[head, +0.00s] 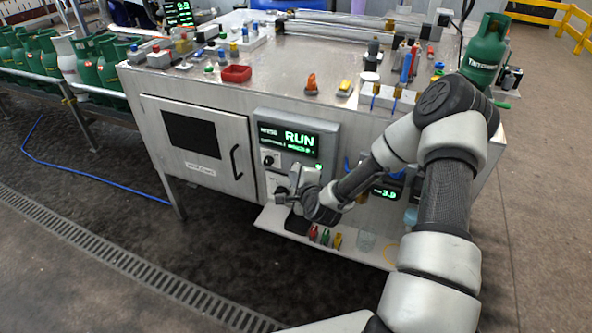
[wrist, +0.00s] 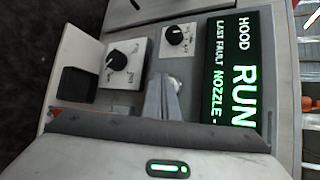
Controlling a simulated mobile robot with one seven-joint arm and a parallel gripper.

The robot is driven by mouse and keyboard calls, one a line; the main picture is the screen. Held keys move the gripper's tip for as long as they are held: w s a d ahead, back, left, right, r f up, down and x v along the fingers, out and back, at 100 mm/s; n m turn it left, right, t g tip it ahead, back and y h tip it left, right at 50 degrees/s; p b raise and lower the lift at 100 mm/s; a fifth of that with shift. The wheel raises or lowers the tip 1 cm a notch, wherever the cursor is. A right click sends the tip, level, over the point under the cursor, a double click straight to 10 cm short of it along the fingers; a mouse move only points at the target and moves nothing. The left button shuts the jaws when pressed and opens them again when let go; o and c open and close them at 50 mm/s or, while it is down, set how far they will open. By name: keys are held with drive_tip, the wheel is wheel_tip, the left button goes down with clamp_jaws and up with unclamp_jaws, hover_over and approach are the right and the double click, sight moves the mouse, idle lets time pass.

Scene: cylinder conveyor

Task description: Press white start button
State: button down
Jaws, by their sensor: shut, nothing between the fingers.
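The control panel (head: 328,131) is on the front of the metal bench, with a screen (head: 290,140) reading RUN in green. In the wrist view the screen (wrist: 235,80) is turned sideways and also reads HOOD and LAST FAULT NOZZLE. My gripper (head: 297,180) is at the lower part of the panel. In the wrist view my gripper (wrist: 164,82) is shut and empty, its tips at a small round whitish button (wrist: 175,84), partly hidden by the fingers. I cannot tell whether the tips touch it or whether it is pressed in.
Two black knobs on white plates, a larger one (wrist: 122,60) and a smaller one (wrist: 176,38), sit beside my fingers. A dark box (wrist: 78,84) is further left. A cabinet door with a handle (head: 236,162) is left of the panel. A shelf with small coloured items (head: 325,237) lies below.

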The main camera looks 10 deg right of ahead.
drive_tip(key=shift+s+a, duration=0.15)
drive_tip(key=shift+s+a, duration=0.75)
drive_tip(key=shift+s, duration=0.3)
drive_tip(key=shift+s+a, duration=0.7)
drive_tip(key=shift+s, duration=0.3)
